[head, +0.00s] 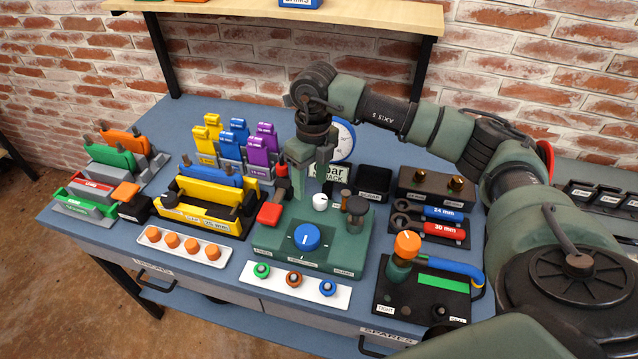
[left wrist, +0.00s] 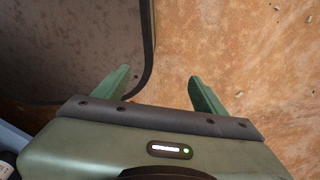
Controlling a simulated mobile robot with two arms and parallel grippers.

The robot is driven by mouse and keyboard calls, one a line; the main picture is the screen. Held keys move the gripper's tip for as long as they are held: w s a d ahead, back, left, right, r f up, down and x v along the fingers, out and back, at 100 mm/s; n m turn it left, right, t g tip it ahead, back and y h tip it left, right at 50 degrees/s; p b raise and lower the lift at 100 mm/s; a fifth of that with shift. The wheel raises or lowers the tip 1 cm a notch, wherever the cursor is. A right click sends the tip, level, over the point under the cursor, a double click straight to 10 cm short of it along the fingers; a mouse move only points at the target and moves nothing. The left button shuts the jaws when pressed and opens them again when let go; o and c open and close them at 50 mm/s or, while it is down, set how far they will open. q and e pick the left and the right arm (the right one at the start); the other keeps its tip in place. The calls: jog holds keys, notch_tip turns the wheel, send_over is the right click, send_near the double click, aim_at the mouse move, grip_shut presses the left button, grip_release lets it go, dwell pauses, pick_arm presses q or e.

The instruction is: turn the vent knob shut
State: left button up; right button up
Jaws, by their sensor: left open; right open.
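A green block (head: 268,240) stands at the front middle of the bench. It carries a large blue knob (head: 307,237) with a white pointer line, a small white knob (head: 320,202) behind it and a dark knob (head: 356,206) on a post at the right. The small labels are too small to read, so I cannot tell which knob is the vent knob. My right gripper (head: 310,182) is open and points down just above and behind the white knob; contact is not visible. My left gripper (left wrist: 162,90) is open and empty over bare brown floor.
A white strip with several buttons (head: 294,284) lies in front. A black panel with an orange knob (head: 407,244) is at the right. A dial gauge (head: 343,141) and black bin (head: 374,182) stand behind.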

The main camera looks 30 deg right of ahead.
aim_at(320, 198)
jog(key=shift+w+d+r+h, duration=0.15)
jog(key=shift+d, duration=0.45)
jog(key=shift+w+d+r+h, duration=0.1)
jog(key=shift+d+h, duration=0.05)
jog(key=shift+d, duration=0.4)
jog(key=shift+d+f, duration=0.1)
jog(key=shift+d, duration=0.15)
jog(key=f, duration=0.2)
jog(key=f+p, duration=0.1)
jog(key=shift+s+a, duration=0.25)
jog(key=shift+s, duration=0.15)
notch_tip(320, 198, down, 4)
jog(key=shift+w+d+r+p, duration=0.1)
jog(key=shift+w+r+p, duration=0.05)
jog(key=shift+r+p, duration=0.15)
jog(key=shift+f, duration=0.3)
pick_arm(q)
jog(key=shift+w+d+r, duration=0.15)
jog(key=shift+w+r, duration=0.05)
jog(key=shift+r, duration=0.2)
jog(key=shift+w+d+r, duration=0.1)
jog(key=shift+w+r, duration=0.05)
jog(key=shift+r, duration=0.25)
pick_arm(e)
grip_shut()
